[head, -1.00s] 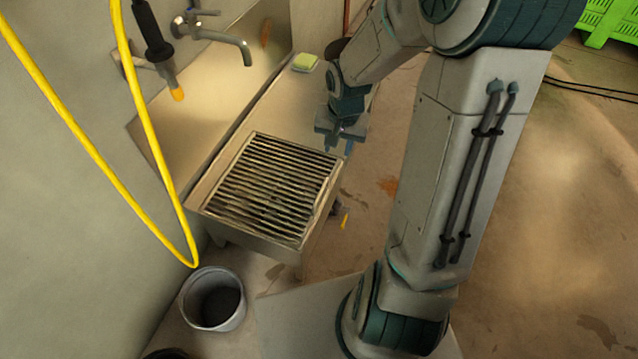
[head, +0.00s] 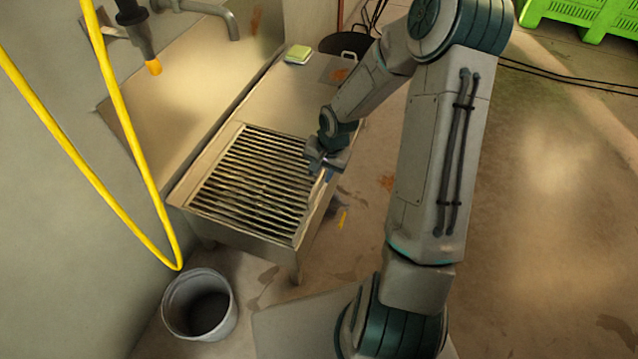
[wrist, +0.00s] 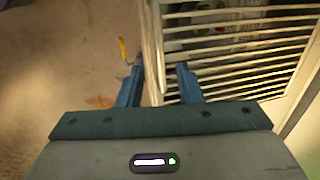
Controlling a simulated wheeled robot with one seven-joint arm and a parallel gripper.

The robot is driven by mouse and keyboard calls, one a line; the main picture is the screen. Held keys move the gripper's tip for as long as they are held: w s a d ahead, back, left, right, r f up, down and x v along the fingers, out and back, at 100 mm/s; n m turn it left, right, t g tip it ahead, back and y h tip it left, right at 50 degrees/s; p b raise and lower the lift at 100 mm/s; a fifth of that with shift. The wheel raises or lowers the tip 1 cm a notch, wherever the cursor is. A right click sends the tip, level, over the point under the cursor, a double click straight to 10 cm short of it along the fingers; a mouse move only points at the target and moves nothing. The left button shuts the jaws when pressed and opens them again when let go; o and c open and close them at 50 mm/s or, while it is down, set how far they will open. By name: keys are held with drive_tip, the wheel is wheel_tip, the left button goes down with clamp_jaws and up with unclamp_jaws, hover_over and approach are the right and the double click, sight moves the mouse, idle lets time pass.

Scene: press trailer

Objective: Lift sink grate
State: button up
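The sink grate (head: 252,188), a square metal frame with many parallel bars, lies in the top of the metal sink (head: 238,240) in the head view. My gripper (head: 319,174) is over the grate's right edge, pointing down. In the wrist view my gripper (wrist: 158,76) has its two blue fingers apart with nothing clamped between them. The edge bar of the grate (wrist: 230,45) runs through the gap between the fingers in that view. I cannot tell whether the fingers reach down past the bar or touch it.
A yellow hose (head: 122,120) hangs at the left by the wall. A grey bucket (head: 200,303) stands below the sink's left. A sponge (head: 297,53) lies on the counter behind. A small yellow item (head: 343,219) is on the floor. The floor at right is open.

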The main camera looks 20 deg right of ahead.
sight(317, 183)
drive_tip(key=shift+w+a+f+b, duration=0.15)
drive_tip(key=shift+f+b, duration=0.15)
drive_tip(key=shift+f, duration=0.55)
drive_tip(key=shift+w+a+f+b, duration=0.15)
drive_tip(key=shift+f+b, duration=0.1)
drive_tip(key=shift+f, duration=0.6)
drive_tip(key=shift+s, duration=0.1)
clamp_jaws()
